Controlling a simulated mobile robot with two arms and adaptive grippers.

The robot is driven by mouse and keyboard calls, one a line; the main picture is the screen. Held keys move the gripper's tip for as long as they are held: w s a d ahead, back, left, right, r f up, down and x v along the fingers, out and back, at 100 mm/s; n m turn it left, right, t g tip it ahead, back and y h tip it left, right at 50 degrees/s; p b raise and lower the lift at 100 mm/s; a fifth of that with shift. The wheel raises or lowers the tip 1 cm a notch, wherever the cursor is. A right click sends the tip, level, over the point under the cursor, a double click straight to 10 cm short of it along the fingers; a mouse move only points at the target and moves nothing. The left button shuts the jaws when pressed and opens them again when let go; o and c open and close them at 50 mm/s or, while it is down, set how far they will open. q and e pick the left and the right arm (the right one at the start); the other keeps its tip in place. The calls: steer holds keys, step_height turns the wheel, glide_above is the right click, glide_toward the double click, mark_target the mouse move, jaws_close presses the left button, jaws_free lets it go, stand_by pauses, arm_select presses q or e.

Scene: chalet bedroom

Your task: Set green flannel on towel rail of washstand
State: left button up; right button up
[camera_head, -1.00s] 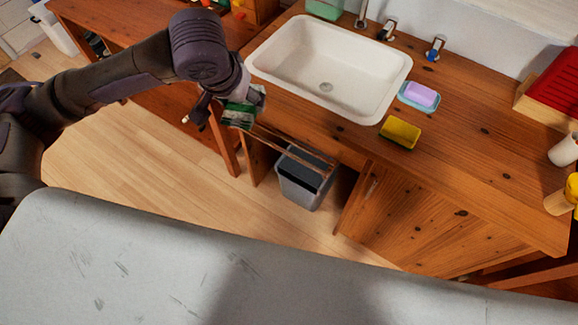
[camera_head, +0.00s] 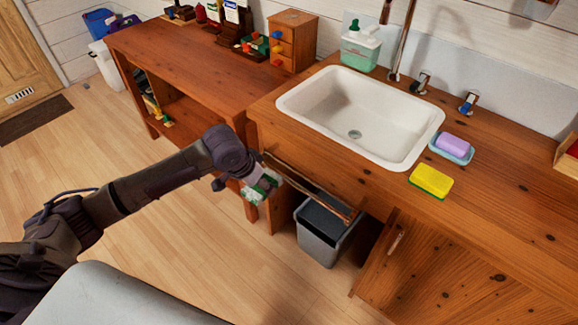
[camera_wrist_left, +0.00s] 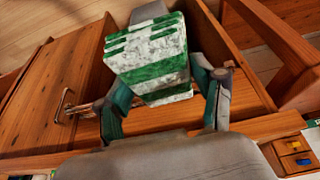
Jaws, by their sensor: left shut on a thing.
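The green flannel is a folded, green-and-white striped cloth (camera_wrist_left: 152,58), and it also shows in the head view (camera_head: 264,186). My left gripper (camera_wrist_left: 163,82) is shut on it, with one finger on each side. In the head view, flannel and gripper (camera_head: 256,186) are by the left end of the towel rail (camera_head: 312,190), a thin wooden bar along the washstand (camera_head: 500,215) front. The flannel appears slightly below that end; I cannot tell whether it touches the rail. In the wrist view part of the rail (camera_wrist_left: 84,108) shows left of the fingers. My right gripper is out of view.
A grey bin (camera_head: 322,238) stands under the rail. A cupboard door (camera_head: 430,265) with a handle is to its right. The basin (camera_head: 360,115), yellow sponge (camera_head: 431,181) and purple soap (camera_head: 453,145) are on top. A wooden bench (camera_head: 190,60) stands left; floor before it is clear.

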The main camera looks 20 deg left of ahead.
arm_select(q)
steer(key=w, duration=0.1)
steer(key=w+d, duration=0.1)
steer(key=w, duration=0.1)
steer(key=w+d, duration=0.1)
steer(key=w, duration=0.1)
steer(key=shift+w, duration=0.15)
steer(key=shift+w+d, duration=0.15)
steer(key=shift+w, duration=0.4)
steer(key=w, duration=0.2)
steer(key=w+d, duration=0.1)
steer(key=shift+w+d, duration=0.2)
steer(key=shift+w, duration=0.15)
steer(key=shift+s+a+f, duration=0.15)
steer(key=shift+f, duration=0.55)
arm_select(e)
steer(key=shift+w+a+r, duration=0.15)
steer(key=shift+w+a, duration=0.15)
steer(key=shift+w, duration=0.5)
arm_select(q)
steer(key=shift+f, duration=0.2)
steer(key=o, duration=1)
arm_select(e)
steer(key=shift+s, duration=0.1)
